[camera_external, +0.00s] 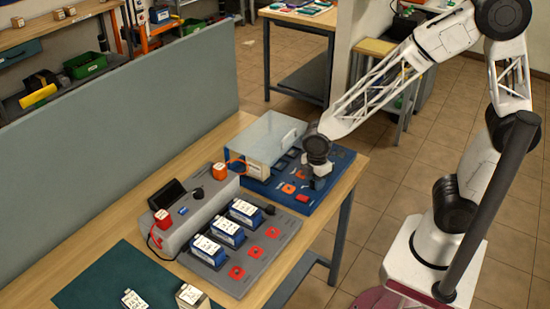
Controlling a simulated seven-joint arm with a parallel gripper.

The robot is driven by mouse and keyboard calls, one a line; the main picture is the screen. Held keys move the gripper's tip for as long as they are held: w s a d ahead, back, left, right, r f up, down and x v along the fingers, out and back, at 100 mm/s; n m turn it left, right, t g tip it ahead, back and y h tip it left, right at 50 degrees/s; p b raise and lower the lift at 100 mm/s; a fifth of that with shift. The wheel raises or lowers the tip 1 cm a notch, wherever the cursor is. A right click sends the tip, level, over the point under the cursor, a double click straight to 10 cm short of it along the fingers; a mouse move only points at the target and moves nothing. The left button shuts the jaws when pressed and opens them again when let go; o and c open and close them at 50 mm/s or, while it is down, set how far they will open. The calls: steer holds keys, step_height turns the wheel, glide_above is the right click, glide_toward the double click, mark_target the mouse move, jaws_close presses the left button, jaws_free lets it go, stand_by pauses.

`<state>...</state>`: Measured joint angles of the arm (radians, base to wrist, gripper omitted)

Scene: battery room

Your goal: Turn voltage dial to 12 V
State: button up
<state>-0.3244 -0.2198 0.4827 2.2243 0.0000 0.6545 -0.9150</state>
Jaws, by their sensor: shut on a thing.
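My gripper (318,184) points down over the right part of a blue board (343,159) at the far end of the bench. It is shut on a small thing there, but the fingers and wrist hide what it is. I cannot make out a voltage dial or its markings. A grey charger unit (200,212) stands nearer on the bench. It has a black screen (168,194), a red block (163,219), an orange block (220,171) and a small blue part (183,211) on top.
A clear-lidded box (274,138) stands just left of my gripper. Orange (288,188) and red (302,198) parts sit near it. Several blue-and-white batteries (228,229) stand in a grey tray (247,284). A grey partition (120,130) runs behind the bench.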

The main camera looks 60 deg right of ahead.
steer(key=o, duration=0.9)
steer(key=shift+o, duration=0.2)
steer(key=shift+r, duration=0.1)
steer(key=shift+r, duration=3.8)
